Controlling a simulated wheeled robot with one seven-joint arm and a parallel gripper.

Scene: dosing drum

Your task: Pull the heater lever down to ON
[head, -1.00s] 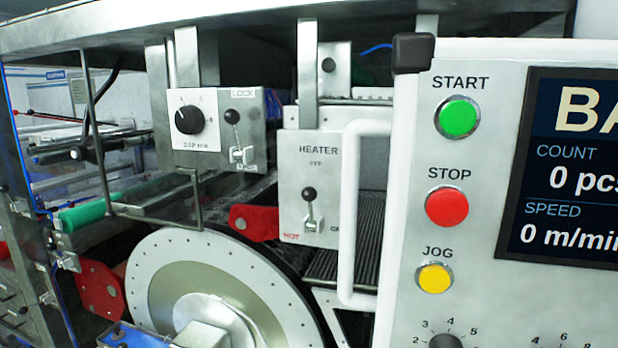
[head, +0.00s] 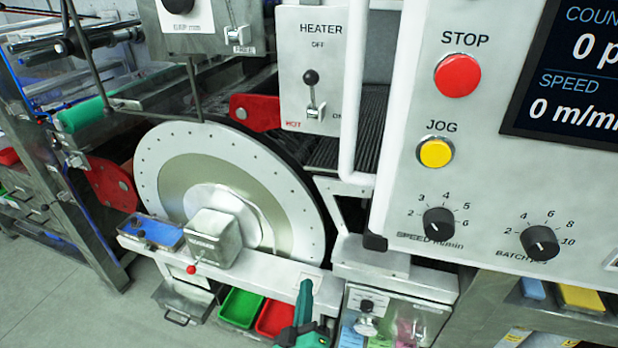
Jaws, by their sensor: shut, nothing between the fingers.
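The heater box (head: 293,60) is a pale panel labelled HEATER, with OFF printed near its top. Its lever (head: 311,90) has a black ball knob and points up, toward OFF. A second label at lower right is partly hidden by the white handle; red HOT is printed at lower left. My gripper (head: 304,290), teal and black, shows at the bottom edge, well below the lever and apart from it. Its fingers look closed together with nothing between them. Most of my arm is out of view.
A white vertical handle (head: 352,95) stands just right of the heater box, beside the control panel (head: 480,190). A large round disc (head: 160,170) and a red bracket (head: 255,112) lie below left. Green (head: 240,307) and red (head: 274,316) bins sit low down.

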